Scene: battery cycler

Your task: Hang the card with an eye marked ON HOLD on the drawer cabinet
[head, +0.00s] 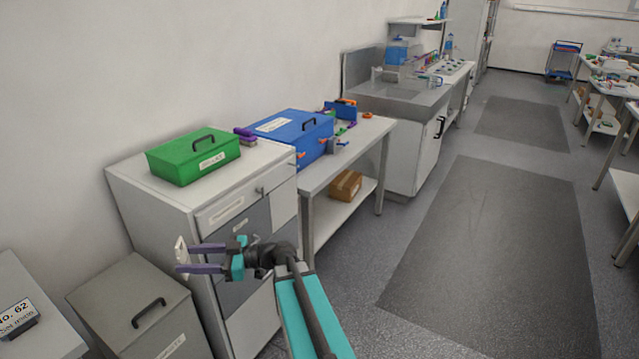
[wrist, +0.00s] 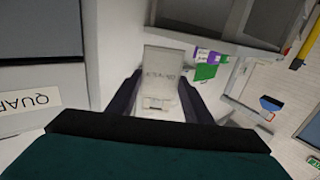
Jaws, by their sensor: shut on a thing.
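My gripper (head: 186,257) is shut on a thin pale card (head: 181,256), held at its fingertips. In the wrist view the card (wrist: 163,70) stands between the two dark fingers, with small faint lettering I cannot read; its eye is not clear. The drawer cabinet (head: 155,221) is white with grey drawer fronts and stands against the wall. A small dark fitting (head: 260,191) shows on its upper front. My gripper and card are in front of the cabinet's left part in the head view; whether they touch it I cannot tell.
A green box (head: 194,157) sits on the cabinet. A bench with a blue box (head: 290,131) adjoins it on the right. A grey lidded bin (head: 125,300) stands at lower left. In the wrist view, a label reading "QUAR" (wrist: 30,102) is at left. Open floor lies right.

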